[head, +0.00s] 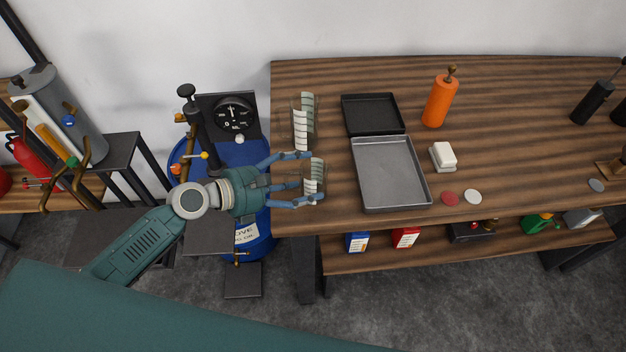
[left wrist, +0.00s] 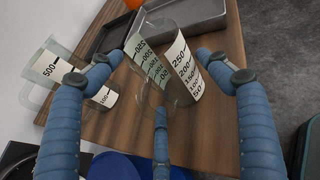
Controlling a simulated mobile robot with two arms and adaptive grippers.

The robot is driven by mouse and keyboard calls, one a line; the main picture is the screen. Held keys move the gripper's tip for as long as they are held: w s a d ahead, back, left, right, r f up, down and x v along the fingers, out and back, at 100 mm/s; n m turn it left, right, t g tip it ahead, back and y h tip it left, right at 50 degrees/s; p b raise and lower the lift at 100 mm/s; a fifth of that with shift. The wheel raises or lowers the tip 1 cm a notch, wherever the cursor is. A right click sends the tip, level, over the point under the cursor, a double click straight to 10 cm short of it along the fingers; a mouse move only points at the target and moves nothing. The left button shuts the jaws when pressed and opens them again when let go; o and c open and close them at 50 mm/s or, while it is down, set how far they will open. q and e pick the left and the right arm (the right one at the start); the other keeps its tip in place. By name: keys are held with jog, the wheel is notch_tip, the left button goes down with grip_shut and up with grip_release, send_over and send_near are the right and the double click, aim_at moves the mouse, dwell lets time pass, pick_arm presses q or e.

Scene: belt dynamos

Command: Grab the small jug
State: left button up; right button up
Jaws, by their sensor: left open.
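The small jug (head: 314,172) is a clear measuring jug with a pale scale, upright near the table's left edge. In the left wrist view the small jug (left wrist: 178,68) shows marks up to 250. My left gripper (head: 307,177) is open, with its blue fingers spread on either side of the small jug. In the left wrist view the gripper (left wrist: 158,62) has the jug between its fingertips; contact cannot be told. A larger clear jug (head: 302,118) marked 500 stands behind it, at left in the left wrist view (left wrist: 52,72). My right gripper is not in view.
A grey metal tray (head: 421,190) and a black tray (head: 373,97) lie right of the jugs on the wooden table (head: 520,140). An orange grinder (head: 438,103) and a white block (head: 443,156) stand further right. A blue drum (head: 262,222) is beside the table.

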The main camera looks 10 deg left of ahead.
pick_arm(q)
jog(key=shift+s, duration=0.1)
jog(key=c, duration=1.1)
jog(key=shift+r, duration=0.1)
jog(key=c, duration=0.3)
jog(key=shift+c, duration=0.2)
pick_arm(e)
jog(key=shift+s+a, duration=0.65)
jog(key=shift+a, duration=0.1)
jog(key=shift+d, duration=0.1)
